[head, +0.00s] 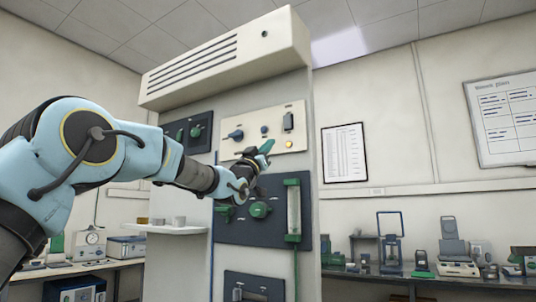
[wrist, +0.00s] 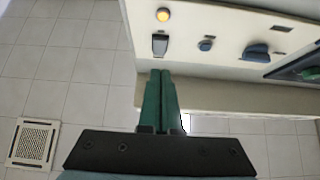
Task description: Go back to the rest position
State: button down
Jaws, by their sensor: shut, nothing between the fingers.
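My gripper (head: 266,147) is raised in front of the furnace's control face in the head view, beside the cream panel (head: 295,115). Its green fingers (wrist: 161,75) lie side by side with no gap in the wrist view, and nothing is between them. The cream panel also shows in the wrist view (wrist: 225,25), with a lit amber lamp (wrist: 163,15), a dark switch (wrist: 160,44) and blue knobs (wrist: 256,52). I cannot tell how far the fingertips are from the panel.
A dark blue panel (head: 230,234) with green knobs and a flow tube (head: 293,208) sits below. A small shelf (head: 163,229) juts out at left. Benches with instruments stand at left (head: 120,263) and right (head: 390,271). A ceiling vent (wrist: 33,142) shows in the wrist view.

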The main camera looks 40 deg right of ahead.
jog(key=shift+a+f, duration=0.1)
jog(key=shift+f, duration=0.05)
dwell(0.5)
jog(key=w+a+f+n+t+y, duration=0.1)
jog(key=w+a+f+n+y, duration=0.1)
jog(key=w+a+f+y, duration=0.6)
jog(key=w+a+f+n+t+y, duration=0.15)
jog(key=w+a+f, duration=0.3)
jog(key=f, duration=0.65)
jog(key=w+a+f+n+t+y, duration=0.2)
jog(key=w+a+f+y, duration=0.4)
jog(key=f, duration=0.4)
jog(key=s+a+f+n+g+y, duration=0.2)
jog(key=s+a+f+n+y, duration=0.15)
jog(key=a+f, duration=0.9)
jog(key=s+a+f+n+g+y, duration=0.3)
jog(key=a+f, duration=0.4)
jog(key=a, duration=1.1)
jog(key=s+a+f+n+g+y, duration=0.1)
jog(key=s+a+f+g, duration=0.1)
jog(key=s+a+f, duration=0.2)
jog(key=s+a+f+g+y, duration=0.2)
jog(key=s+a+f, duration=0.2)
jog(key=s+a, duration=0.5)
jog(key=s, duration=0.3)
jog(key=shift+a+f+n+g, duration=0.2)
jog(key=shift+a+n+g, duration=0.05)
jog(key=shift+n+g, duration=0.15)
